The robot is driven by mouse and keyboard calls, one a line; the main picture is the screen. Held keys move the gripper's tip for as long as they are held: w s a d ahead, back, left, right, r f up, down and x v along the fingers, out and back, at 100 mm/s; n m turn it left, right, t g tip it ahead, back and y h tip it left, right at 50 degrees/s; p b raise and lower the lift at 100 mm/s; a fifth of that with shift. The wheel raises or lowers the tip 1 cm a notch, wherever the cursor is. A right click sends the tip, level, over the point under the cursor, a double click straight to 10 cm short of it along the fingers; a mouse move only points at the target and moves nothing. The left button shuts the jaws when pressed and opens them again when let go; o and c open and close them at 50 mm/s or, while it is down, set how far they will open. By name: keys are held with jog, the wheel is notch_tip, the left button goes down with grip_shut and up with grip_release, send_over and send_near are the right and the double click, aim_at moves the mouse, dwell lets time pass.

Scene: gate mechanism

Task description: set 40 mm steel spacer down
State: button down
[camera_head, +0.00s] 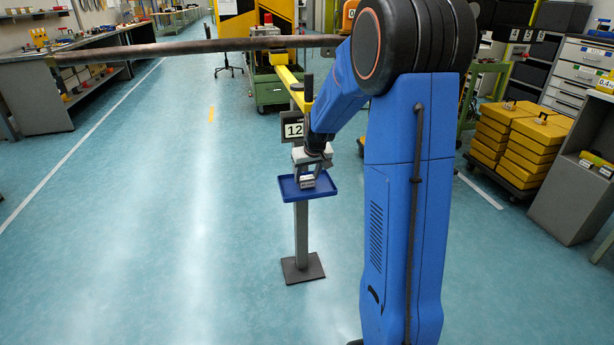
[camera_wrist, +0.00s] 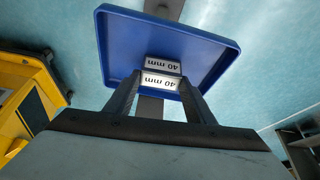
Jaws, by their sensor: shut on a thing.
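The 40 mm steel spacer (camera_wrist: 161,80) is a small pale grey block with "40 mm" lettering on two visible faces. My gripper (camera_wrist: 159,76) is shut on it, with one dark finger at each side. In the head view the spacer (camera_head: 307,182) is at the blue tray (camera_head: 288,191), under my gripper (camera_head: 308,174). The tray is shallow, has a raised rim and tops a grey post. In the wrist view the tray (camera_wrist: 122,48) spreads behind the spacer. I cannot tell whether the spacer's underside touches the tray.
A long dark bar (camera_head: 200,47) crosses at the upper left. Yellow cases (camera_head: 520,140) are stacked on a dolly at right. The floor left of the post is clear.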

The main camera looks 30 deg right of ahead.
jog(key=c, duration=0.8)
grip_release()
jog(key=shift+f, duration=0.15)
jog(key=d+v, duration=0.1)
jog(key=v, duration=1.1)
jog(key=s+a+r, duration=0.3)
jog(key=s+a, duration=0.7)
jog(key=s, duration=0.6)
jog(key=s+a+f+n, duration=0.1)
jog(key=s+a, duration=0.3)
jog(key=s, duration=0.6)
jog(key=s+a+n, duration=0.1)
jog(key=s+a, duration=0.3)
jog(key=s, duration=0.5)
jog(key=shift+s+f+y, duration=0.35)
jog(key=shift+s+y, duration=0.05)
jog(key=shift+a, duration=0.1)
